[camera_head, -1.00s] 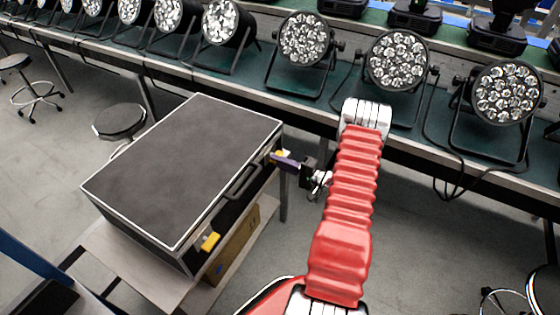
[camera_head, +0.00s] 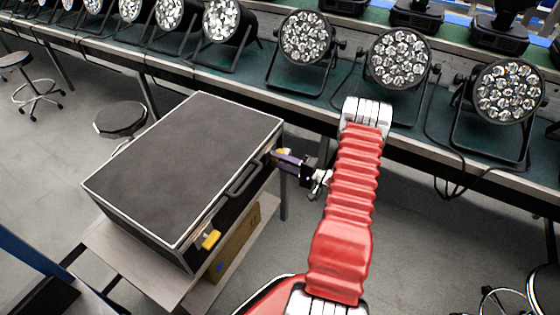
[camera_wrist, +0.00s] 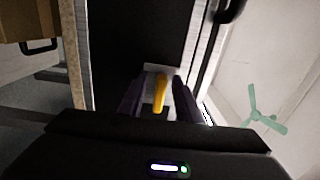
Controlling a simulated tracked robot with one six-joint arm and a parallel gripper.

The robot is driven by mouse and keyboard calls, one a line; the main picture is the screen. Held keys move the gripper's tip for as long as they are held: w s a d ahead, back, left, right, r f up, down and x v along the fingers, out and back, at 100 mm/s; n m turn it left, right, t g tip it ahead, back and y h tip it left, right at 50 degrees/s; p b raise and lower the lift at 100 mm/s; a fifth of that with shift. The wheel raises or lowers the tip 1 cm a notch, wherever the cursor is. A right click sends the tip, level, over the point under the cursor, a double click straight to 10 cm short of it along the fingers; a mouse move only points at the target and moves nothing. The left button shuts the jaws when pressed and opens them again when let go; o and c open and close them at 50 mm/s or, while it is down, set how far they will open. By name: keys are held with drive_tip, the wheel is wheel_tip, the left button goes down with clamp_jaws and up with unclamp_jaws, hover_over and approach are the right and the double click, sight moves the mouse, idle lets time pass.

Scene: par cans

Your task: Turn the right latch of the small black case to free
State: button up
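The black case (camera_head: 185,165) with pale metal edges lies closed on a stand, its latch side facing my arm. Its right latch (camera_wrist: 160,93) is yellow and stands between my two purple fingers in the wrist view, leaning slightly. Its left latch (camera_head: 210,240) is yellow, near the front corner. My gripper (camera_head: 284,160) is at the right end of the case's front. Its fingers are apart around the right latch (camera_head: 285,151), with a gap showing beside it. In the head view the fingers partly cover this latch.
The case's handle (camera_head: 243,181) sticks out between the latches. A cardboard box (camera_head: 240,237) lies below the case on the stand's lower shelf. A long bench (camera_head: 270,88) with several par cans runs behind. A round stool (camera_head: 121,120) stands behind the case.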

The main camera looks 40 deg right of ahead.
drive_tip(key=v, duration=1.3)
drive_tip(key=shift+s, duration=0.4)
